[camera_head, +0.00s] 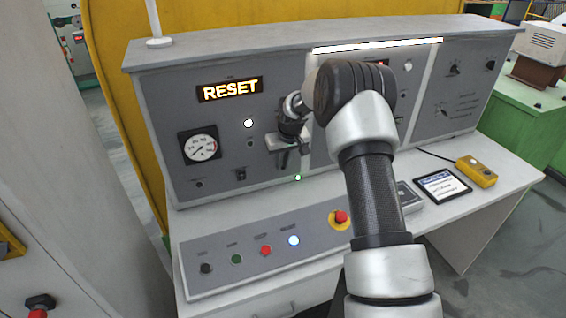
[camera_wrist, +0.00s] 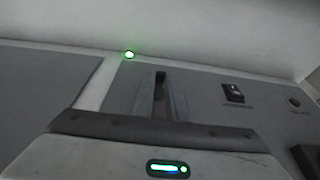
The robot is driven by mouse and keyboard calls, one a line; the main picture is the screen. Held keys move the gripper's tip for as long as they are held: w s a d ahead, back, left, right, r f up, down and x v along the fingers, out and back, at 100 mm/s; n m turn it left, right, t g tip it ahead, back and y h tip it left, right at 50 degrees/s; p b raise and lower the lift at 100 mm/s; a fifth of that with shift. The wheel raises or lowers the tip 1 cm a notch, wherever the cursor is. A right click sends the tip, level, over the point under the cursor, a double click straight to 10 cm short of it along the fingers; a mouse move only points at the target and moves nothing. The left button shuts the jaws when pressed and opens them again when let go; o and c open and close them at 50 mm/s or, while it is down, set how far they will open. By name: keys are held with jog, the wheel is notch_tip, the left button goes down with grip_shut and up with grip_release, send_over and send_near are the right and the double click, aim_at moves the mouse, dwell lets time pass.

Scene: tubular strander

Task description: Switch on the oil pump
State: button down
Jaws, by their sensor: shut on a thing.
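My gripper (camera_head: 291,152) is at the upright grey panel (camera_head: 225,130), left of the pale vertical strip. In the wrist view its two fingers (camera_wrist: 161,98) are close together on a small dark switch (camera_wrist: 160,77). The fingers and wrist hide most of this switch, and its position cannot be told. I cannot read a label naming the oil pump. A black rocker switch (camera_head: 239,174) sits beside it on the panel; it also shows in the wrist view (camera_wrist: 233,93). A green lamp (camera_head: 298,177) glows just below the gripper, and also in the wrist view (camera_wrist: 129,54).
A lit RESET display (camera_head: 230,89) and a round gauge (camera_head: 200,146) are on the panel. The sloping desk console (camera_head: 220,250) carries several buttons and a red mushroom button (camera_head: 341,216). A tablet (camera_head: 442,186) and yellow box (camera_head: 477,171) lie at right.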

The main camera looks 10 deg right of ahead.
jog(key=c, duration=1.8)
grip_release()
jog(key=shift+o, duration=0.2)
jog(key=b+v, duration=0.1)
jog(key=v, duration=1.6)
jog(key=shift+r, duration=0.25)
jog(key=shift+a, duration=0.1)
